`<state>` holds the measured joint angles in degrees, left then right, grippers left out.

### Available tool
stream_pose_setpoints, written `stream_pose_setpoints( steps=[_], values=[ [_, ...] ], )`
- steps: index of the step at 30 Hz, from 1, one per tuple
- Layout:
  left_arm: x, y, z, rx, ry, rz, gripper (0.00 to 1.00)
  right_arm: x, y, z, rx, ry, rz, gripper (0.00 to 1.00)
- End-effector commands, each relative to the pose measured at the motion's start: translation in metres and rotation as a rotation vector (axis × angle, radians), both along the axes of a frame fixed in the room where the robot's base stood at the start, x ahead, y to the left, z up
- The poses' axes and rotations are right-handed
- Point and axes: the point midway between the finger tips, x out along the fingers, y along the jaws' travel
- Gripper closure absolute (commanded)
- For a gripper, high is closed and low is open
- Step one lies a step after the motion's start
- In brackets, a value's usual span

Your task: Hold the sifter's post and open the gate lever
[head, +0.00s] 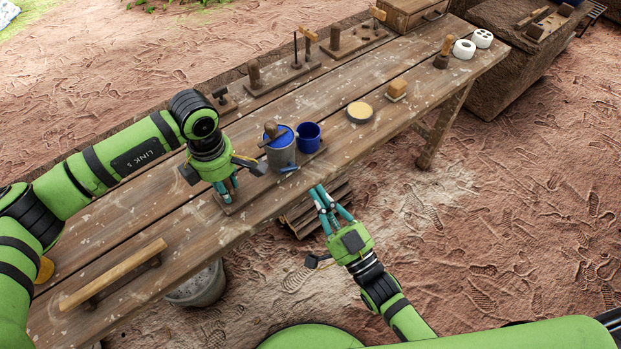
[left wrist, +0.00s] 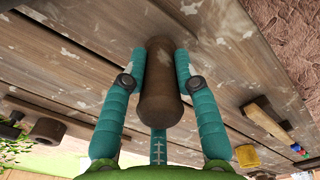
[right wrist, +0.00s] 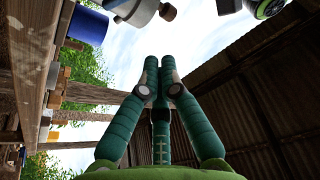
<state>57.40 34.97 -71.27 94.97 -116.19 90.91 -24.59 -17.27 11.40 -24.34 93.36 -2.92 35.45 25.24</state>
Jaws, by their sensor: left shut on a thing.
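The sifter's grey drum (head: 281,155) stands on the table with blue inside and a wooden crossbar on top. A brown wooden post (left wrist: 160,100) stands between the fingers of my left gripper (head: 229,187), which is shut on it, left of the drum. It mostly hides the post in the head view. A small blue lever (head: 289,169), which looks like the gate lever, sticks out low at the drum's front. My right gripper (head: 318,190) is by the table's front edge, right of the lever and apart from it. Its fingers are close together and look empty.
A blue cup (head: 308,137) stands right of the drum. A wooden bar (head: 114,274) lies front left. A bucket (head: 197,285) and stacked wood (head: 318,207) are below the table edge.

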Motion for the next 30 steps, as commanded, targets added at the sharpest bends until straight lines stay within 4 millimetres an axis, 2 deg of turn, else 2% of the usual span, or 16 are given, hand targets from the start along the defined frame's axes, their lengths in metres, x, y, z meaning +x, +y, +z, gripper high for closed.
stream_pose_setpoints(
  steps=[1, 2, 3, 8, 14, 21, 25, 30],
  values=[
    [0.0, 0.0, 0.0, 0.0, 0.0, 0.0, 1.0, -0.003, -0.001, -0.001, -0.004, -0.002, 0.0, 0.7],
    [0.0, 0.0, 0.0, 0.0, 0.0, 0.0, 1.0, -0.004, -0.001, -0.001, -0.011, -0.005, 0.0, 0.58],
    [0.0, 0.0, 0.0, 0.0, 0.0, 0.0, 1.0, -0.005, -0.001, -0.001, -0.026, -0.013, -0.001, 0.56],
    [0.0, 0.0, 0.0, 0.001, -0.001, 0.0, 1.0, -0.011, 0.005, 0.002, -0.196, -0.091, -0.007, 0.56],
    [0.0, 0.0, 0.0, 0.001, -0.001, 0.001, 1.0, -0.018, 0.011, -0.001, -0.608, -0.262, -0.043, 0.56],
    [0.0, 0.0, 0.0, 0.001, -0.001, 0.001, 1.0, -0.019, 0.001, -0.013, -1.069, -0.433, -0.102, 0.56],
    [0.0, 0.001, 0.0, 0.001, -0.001, 0.001, 1.0, -0.018, -0.006, -0.017, -1.221, -0.483, -0.122, 0.56],
    [0.0, 0.001, 0.0, 0.001, -0.001, 0.001, 1.0, -0.013, -0.008, -0.019, -1.297, -0.509, -0.132, 0.56]
  ],
)
